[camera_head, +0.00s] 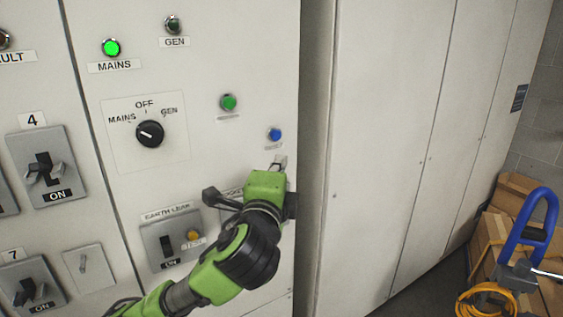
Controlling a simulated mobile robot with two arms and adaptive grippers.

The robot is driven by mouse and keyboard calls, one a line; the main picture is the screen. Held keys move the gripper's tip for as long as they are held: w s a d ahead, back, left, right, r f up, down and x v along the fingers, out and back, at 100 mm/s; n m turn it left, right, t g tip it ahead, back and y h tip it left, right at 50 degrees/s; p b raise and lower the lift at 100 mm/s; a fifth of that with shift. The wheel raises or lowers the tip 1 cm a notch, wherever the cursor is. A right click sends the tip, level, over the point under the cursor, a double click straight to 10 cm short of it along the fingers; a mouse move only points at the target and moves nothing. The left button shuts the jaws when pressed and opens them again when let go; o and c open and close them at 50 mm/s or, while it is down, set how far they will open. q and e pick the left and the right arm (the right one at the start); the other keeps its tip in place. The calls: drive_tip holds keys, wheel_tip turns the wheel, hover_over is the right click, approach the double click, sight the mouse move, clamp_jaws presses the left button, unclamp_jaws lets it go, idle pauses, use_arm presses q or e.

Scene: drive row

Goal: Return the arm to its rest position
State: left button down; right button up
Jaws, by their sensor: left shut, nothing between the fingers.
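My left arm, green and black, comes in from the bottom left in the head view. Its gripper (278,163) is shut and empty in front of the right edge of the control panel (190,75), just below a blue button (274,135). I cannot tell whether the fingertips touch the panel. The wrist and forearm hide part of the lower panel and a label there. My right gripper is not in view.
The panel has a rotary switch (150,134) pointing towards MAINS, a lit green MAINS lamp (111,48), a green button (228,102) and an earth leakage unit (165,245). Tall cabinets (400,110) stand to the right. Wooden crates (480,245) and a blue-handled item (526,225) stand at lower right.

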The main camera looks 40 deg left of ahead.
use_arm(q)
drive_tip(key=shift+f, duration=0.1)
idle(0.5)
drive_tip(key=s+d+f+n+g+h, duration=0.2)
drive_tip(key=f, duration=0.7)
drive_tip(key=s+d+f+n+g+h, duration=0.1)
drive_tip(key=s+d+f+g, duration=0.15)
drive_tip(key=f, duration=0.65)
drive_tip(key=s+d+f+n+g+h, duration=0.2)
drive_tip(key=d+f, duration=0.1)
drive_tip(key=f, duration=0.6)
drive_tip(key=s+d+f+n+g+h, duration=0.2)
drive_tip(key=s+d+f+n+g, duration=0.15)
drive_tip(key=s+f, duration=0.6)
drive_tip(key=s+d+f+n+g+h, duration=0.25)
drive_tip(key=s+d+f, duration=0.25)
drive_tip(key=s+f, duration=0.45)
drive_tip(key=s+f+g, duration=0.2)
drive_tip(key=s+f, duration=0.1)
drive_tip(key=f, duration=2.3)
drive_tip(key=s+a+f+y, duration=0.1)
drive_tip(key=s+a+f, duration=0.2)
drive_tip(key=s+f, duration=1.1)
drive_tip(key=shift+s+a+g, duration=0.2)
drive_tip(key=shift+s+g, duration=0.25)
drive_tip(key=shift+s, duration=0.65)
